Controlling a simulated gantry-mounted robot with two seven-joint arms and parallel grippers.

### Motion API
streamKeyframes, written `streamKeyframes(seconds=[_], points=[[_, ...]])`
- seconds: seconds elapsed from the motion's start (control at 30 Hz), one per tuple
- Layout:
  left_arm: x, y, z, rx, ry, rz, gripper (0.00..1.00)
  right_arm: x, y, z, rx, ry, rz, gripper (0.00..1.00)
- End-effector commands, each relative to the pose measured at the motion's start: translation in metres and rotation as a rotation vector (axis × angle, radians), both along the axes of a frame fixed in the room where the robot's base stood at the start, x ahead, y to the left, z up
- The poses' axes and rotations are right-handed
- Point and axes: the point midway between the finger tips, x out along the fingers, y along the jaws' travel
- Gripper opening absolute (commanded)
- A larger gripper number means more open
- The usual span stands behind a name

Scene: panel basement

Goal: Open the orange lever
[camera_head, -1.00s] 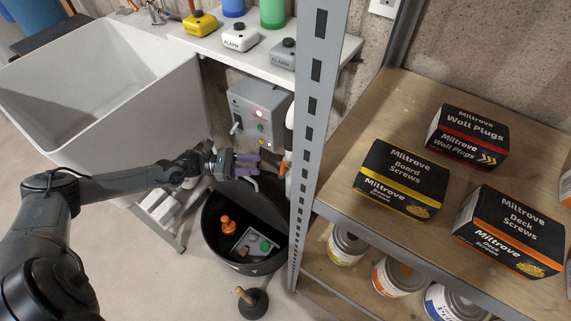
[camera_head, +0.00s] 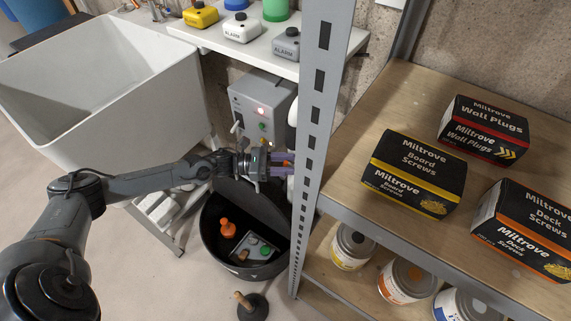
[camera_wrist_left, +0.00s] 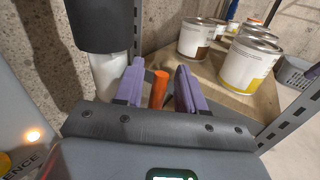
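The orange lever (camera_wrist_left: 159,89) shows in the left wrist view as a short orange bar between my two purple fingers, with a narrow gap on each side. My right gripper is not in view.
The grey metal shelf post (camera_head: 318,125) stands close to the right of my left gripper. A grey control box (camera_head: 262,108) is on the wall above it. A black bucket (camera_head: 213,228) stands below, holding an orange item and a grey box. A white sink (camera_head: 110,85) is at left.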

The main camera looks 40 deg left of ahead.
Motion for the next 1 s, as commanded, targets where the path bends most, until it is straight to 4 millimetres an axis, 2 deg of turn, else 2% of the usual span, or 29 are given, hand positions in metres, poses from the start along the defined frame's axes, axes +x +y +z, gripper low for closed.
streamKeyframes(seconds=[0.13, 0.4, 0.67, 0.83, 1.0], points=[[0.0, 0.0, 0.0, 0.0, 0.0, 0.0, 0.39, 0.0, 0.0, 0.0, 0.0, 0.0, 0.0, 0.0], [0.0, 0.0, 0.0, 0.0, 0.0, 0.0, 0.0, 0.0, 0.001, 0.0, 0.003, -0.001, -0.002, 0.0], [0.0, 0.001, -0.001, -0.004, 0.0, 0.001, 0.0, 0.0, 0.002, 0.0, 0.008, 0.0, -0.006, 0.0], [-0.001, 0.008, -0.004, -0.103, -0.013, 0.003, 0.0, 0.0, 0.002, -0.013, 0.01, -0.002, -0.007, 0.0], [-0.002, 0.012, 0.0, -0.151, -0.019, 0.001, 0.0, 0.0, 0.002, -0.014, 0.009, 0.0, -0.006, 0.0]])
